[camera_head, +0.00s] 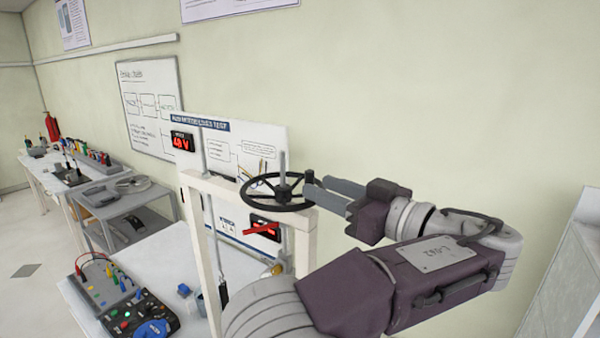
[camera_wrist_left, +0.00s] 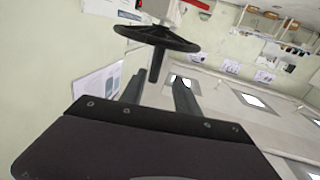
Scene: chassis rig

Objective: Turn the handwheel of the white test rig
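The white test rig (camera_head: 197,235) stands on a bench, with a white frame. Its black spoked handwheel (camera_head: 262,204) lies roughly flat at the top of the frame, around an upright grey post (camera_head: 282,162). The handwheel (camera_wrist_left: 160,36) also shows in the left wrist view, with a dark peg (camera_wrist_left: 155,66) pointing from it toward my gripper. My left gripper (camera_head: 312,187) is at the wheel's right side. In the wrist view my left gripper (camera_wrist_left: 158,82) has its two fingers apart, and the peg's end lies near the gap between the tips. Contact cannot be told. My right gripper is not in view.
A control box with a blue dial (camera_head: 150,328) and several coloured plugs stand on the bench (camera_head: 165,258) at lower left. A panel with a red "40 V" display (camera_head: 182,142) rises behind the wheel. A grey cart (camera_head: 118,205) stands further left. A pale cabinet (camera_head: 570,270) is at far right.

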